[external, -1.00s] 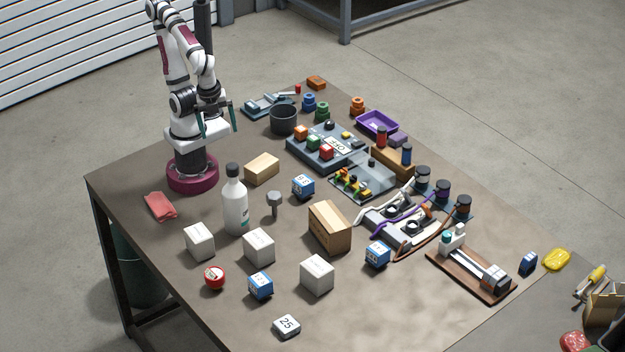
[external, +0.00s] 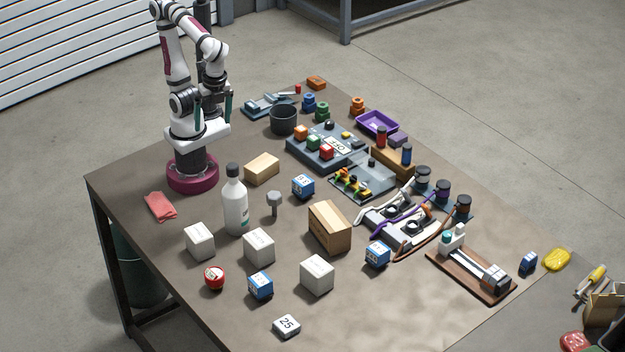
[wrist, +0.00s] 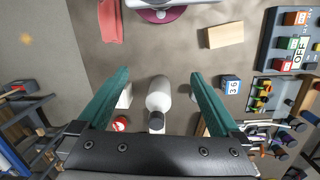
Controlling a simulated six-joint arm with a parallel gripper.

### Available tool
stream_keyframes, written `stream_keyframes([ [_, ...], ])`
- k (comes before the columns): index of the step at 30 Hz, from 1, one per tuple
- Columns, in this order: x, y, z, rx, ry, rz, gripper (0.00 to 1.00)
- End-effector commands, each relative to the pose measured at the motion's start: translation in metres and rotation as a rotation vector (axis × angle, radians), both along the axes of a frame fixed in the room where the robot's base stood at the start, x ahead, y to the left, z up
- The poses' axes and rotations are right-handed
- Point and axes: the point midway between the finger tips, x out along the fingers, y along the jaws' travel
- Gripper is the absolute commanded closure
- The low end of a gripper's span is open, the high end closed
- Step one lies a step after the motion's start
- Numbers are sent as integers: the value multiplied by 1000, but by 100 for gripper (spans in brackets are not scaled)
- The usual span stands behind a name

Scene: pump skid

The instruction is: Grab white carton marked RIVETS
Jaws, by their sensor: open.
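Three white cartons stand on the table in the external view: a left one (external: 199,242), a middle one (external: 258,247) and a right one (external: 317,275). Their print is too small to read, so I cannot tell which says RIVETS. In the wrist view, one white carton (wrist: 125,98) shows partly behind the left finger. My gripper (wrist: 159,76) is open and empty, its two green fingers spread apart. In the external view it is high above the table beside my base, well away from the cartons.
A white bottle (external: 235,205) stands behind the left and middle cartons. A red ball-like item (external: 214,277), a blue box (external: 260,286), a cardboard box (external: 329,227) and a grey bolt-like part (external: 274,203) are nearby. A red cloth (external: 160,207) lies at left. The front left tabletop is clear.

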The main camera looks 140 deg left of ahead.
Motion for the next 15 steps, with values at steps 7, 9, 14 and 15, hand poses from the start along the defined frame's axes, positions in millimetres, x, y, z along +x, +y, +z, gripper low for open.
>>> stream_keyframes([
  [7,88,-47,8,-292,263,622,0],
  [9,122,-56,9,-379,368,813,0],
  [14,198,-58,3,-554,640,1194,0],
  [15,216,-55,0,-592,712,1274,0],
])
